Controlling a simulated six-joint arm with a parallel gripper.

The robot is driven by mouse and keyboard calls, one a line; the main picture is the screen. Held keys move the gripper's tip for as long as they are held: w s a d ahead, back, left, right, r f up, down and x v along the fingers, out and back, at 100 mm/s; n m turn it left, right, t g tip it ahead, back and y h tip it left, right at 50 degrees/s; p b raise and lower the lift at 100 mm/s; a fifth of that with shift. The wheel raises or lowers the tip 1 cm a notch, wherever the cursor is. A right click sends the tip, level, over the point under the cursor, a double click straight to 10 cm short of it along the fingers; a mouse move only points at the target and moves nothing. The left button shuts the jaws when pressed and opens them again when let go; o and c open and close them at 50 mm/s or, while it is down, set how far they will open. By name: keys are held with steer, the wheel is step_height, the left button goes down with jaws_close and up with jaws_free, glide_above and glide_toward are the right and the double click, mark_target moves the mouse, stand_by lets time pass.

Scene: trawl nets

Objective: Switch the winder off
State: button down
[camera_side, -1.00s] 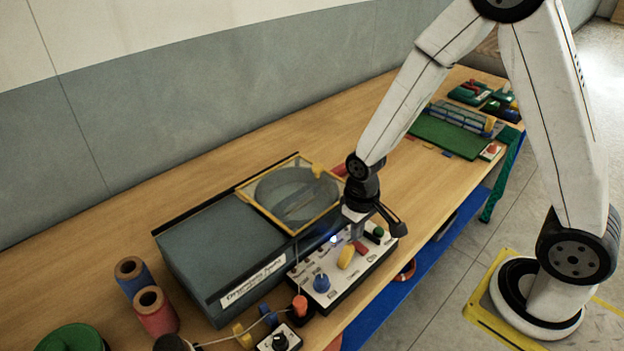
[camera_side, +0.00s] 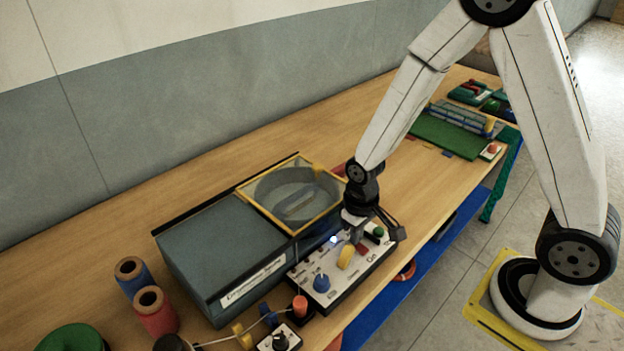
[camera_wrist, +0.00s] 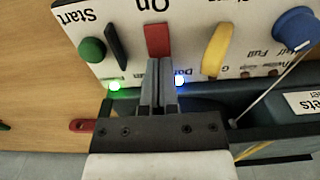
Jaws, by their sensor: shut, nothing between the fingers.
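The winder (camera_side: 222,250) is a grey box with a yellow-framed window (camera_side: 292,230); a rounded part with an oval slot shows through it. Its white control panel (camera_side: 320,299) is at its front right. The red switch (camera_wrist: 157,40), under the word "On", stands between a black lever (camera_wrist: 117,46) and a yellow lever (camera_wrist: 216,50). My gripper (camera_wrist: 160,66) is shut and empty, with its tips right at the near end of the red switch; I cannot tell if they touch. In the side view my gripper (camera_side: 358,238) is low over the panel.
A green button (camera_wrist: 93,50) and a blue knob (camera_wrist: 295,27) flank the levers. A green lamp (camera_wrist: 114,86) and a bluish-white lamp (camera_wrist: 180,80) are lit. A thread runs near the knob. Blue (camera_side: 133,276) and red (camera_side: 155,311) spools stand left.

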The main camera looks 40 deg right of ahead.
steer(key=shift+f, duration=0.4)
stand_by(0.3)
steer(key=shift+r, duration=3.55)
steer(key=s+d+r+t, duration=0.1)
steer(key=s+r+t, duration=0.1)
steer(key=s+r, duration=0.2)
steer(key=shift+s+d+t, duration=0.3)
steer(key=shift+s+d, duration=0.1)
steer(key=shift+f, duration=0.1)
